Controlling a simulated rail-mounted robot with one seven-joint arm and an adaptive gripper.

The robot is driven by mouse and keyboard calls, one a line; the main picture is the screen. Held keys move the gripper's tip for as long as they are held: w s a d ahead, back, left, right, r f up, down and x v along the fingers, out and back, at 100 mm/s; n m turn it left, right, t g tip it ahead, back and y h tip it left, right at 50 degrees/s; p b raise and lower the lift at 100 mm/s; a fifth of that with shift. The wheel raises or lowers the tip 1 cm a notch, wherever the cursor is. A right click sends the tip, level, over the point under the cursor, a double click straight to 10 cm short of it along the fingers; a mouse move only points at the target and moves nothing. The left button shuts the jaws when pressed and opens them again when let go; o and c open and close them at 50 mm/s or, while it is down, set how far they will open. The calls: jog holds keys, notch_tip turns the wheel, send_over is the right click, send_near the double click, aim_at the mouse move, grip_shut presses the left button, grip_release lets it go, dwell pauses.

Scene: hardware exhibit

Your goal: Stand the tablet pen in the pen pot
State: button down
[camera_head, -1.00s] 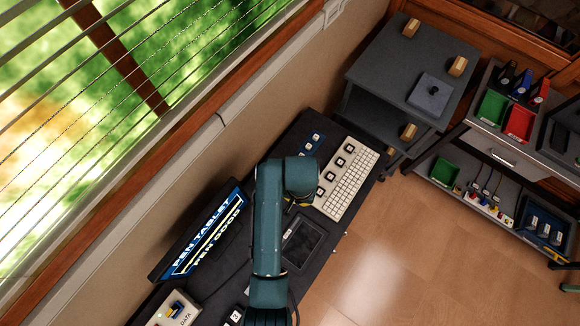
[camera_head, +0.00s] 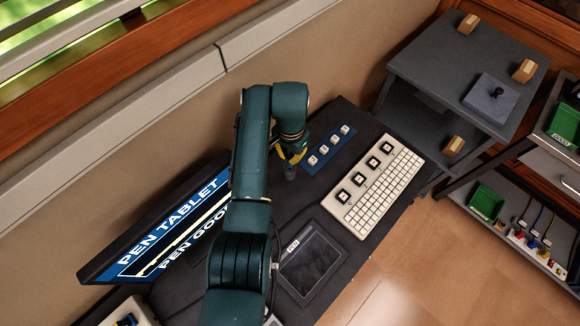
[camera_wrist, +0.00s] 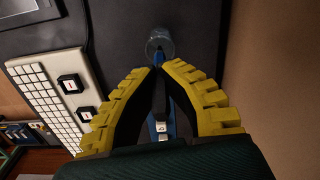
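My gripper (camera_wrist: 161,68) has its yellow fingers drawn nearly together at the tips. A slim dark blue piece, which looks like the tablet pen (camera_wrist: 157,56), shows between the fingertips and appears pinched there. The clear pen pot (camera_wrist: 160,37) is right at the fingertips in the wrist view, and the pen's visible end overlaps its opening. How deep the pen sits in the pot cannot be told. In the head view my gripper (camera_head: 291,156) points down over the small greyish pot (camera_head: 290,173); the pen is not distinguishable there.
A blue strip of keys (camera_head: 330,148) lies beside the pot. A white keyboard (camera_head: 376,186) is to its right. A tablet (camera_head: 311,266) lies in front. The lit "PEN TABLET" screen (camera_head: 170,235) stands left of my arm. A grey shelf unit (camera_head: 450,65) is at upper right.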

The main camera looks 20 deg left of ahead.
jog(key=shift+f+b, duration=0.4)
jog(key=shift+f, duration=1.8)
jog(key=shift+f, duration=0.1)
jog(key=c, duration=1.2)
grip_release()
jog(key=shift+c, duration=0.2)
notch_tip(320, 180, up, 12)
jog(key=shift+r+p, duration=0.1)
jog(key=shift+p, duration=1)
jog(key=shift+d, duration=0.1)
jog(key=shift+w, duration=0.1)
